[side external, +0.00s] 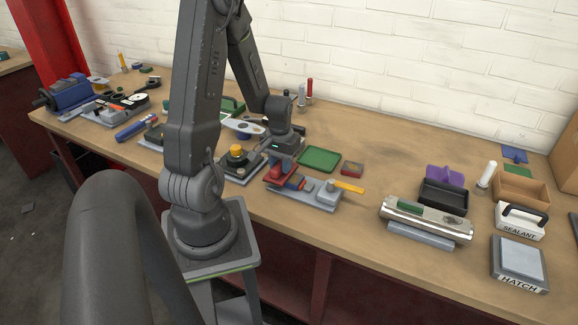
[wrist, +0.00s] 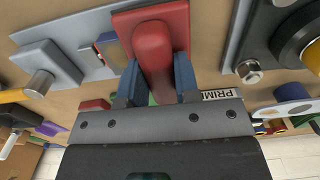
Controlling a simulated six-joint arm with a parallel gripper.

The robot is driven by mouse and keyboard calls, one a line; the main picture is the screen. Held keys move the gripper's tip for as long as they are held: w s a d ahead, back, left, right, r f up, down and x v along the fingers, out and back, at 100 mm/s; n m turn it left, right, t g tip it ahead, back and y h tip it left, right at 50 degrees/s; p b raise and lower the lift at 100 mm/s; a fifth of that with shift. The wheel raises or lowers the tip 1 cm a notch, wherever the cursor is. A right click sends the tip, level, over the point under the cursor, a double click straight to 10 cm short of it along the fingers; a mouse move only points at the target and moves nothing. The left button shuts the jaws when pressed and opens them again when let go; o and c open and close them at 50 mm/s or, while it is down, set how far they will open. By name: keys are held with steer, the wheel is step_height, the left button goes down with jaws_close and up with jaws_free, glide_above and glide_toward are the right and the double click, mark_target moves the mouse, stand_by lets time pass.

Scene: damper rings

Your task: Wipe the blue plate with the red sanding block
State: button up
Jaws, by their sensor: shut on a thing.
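My gripper (wrist: 158,86) is shut on the red sanding block (wrist: 122,22), with a finger on each side of its rounded handle. In the side external view the red block (side external: 279,173) is below my gripper (side external: 284,160), at the left end of a flat grey-blue plate (side external: 318,205). This plate, the likely blue plate, also shows in the wrist view (wrist: 90,58). I cannot tell whether the block touches it. A small dark blue piece (side external: 294,182) lies beside the red block. Part of the plate is hidden by the block and my gripper.
A metal peg (side external: 331,187) and a yellow handle (side external: 349,187) are at the plate's right end. A green tray (side external: 320,159) and a small dark red block (side external: 352,168) lie behind it. A fixture with a yellow knob (side external: 236,150) stands close left. Bare bench lies to the right.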

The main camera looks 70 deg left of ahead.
steer(key=shift+r, duration=4.15)
